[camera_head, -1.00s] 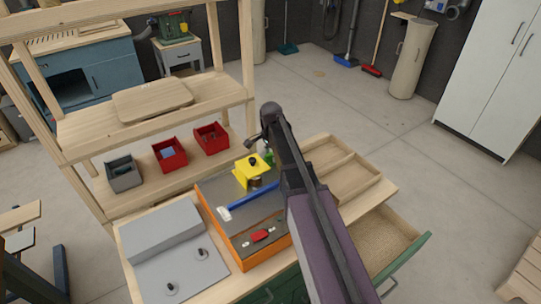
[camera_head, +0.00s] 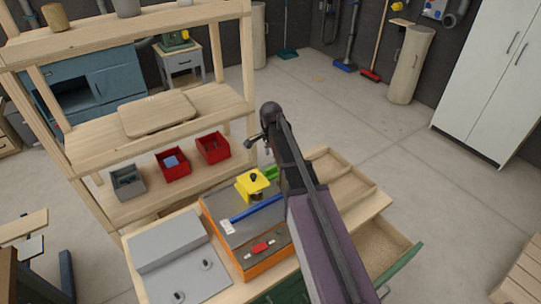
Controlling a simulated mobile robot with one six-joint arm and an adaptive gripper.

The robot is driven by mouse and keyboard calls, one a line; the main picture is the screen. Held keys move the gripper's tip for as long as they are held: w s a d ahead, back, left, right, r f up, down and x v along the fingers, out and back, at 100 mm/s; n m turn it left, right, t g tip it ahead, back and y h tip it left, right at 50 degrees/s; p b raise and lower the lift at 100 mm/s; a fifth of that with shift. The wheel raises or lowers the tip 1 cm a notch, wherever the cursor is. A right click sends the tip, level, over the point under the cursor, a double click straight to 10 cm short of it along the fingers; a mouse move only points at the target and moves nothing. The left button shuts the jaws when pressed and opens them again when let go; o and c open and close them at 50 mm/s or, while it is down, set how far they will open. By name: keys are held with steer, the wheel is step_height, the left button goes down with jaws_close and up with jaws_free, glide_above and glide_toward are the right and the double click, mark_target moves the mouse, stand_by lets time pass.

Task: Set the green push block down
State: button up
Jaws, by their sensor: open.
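The green push block (camera_head: 271,173) shows as a small bright green piece just right of the yellow block (camera_head: 252,186), at the back of the dark-topped orange tray. My arm covers its right part, so its full shape and exact support are hard to tell. My gripper (camera_head: 267,150) is small and partly hidden by my arm. It is open and appears just above the green block in the picture, apart from it.
A grey fixture (camera_head: 165,240) lies left. Wooden compartments (camera_head: 345,185) and an open green-fronted drawer (camera_head: 375,240) lie right. Red and grey bins (camera_head: 128,183) stand behind, under a shelf.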

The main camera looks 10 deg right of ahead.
mark_target(271, 168)
steer(key=shift+r+p, duration=1.85)
steer(key=shift+r, duration=0.3)
steer(key=shift+s, duration=0.1)
steer(key=s+d+n, duration=0.1)
steer(key=s+n, duration=1.2)
steer(key=s, duration=0.8)
steer(key=shift+s+d+n, duration=0.15)
steer(key=shift+s+n, duration=0.05)
steer(key=shift+n, duration=0.1)
steer(key=shift+f+b, duration=0.7)
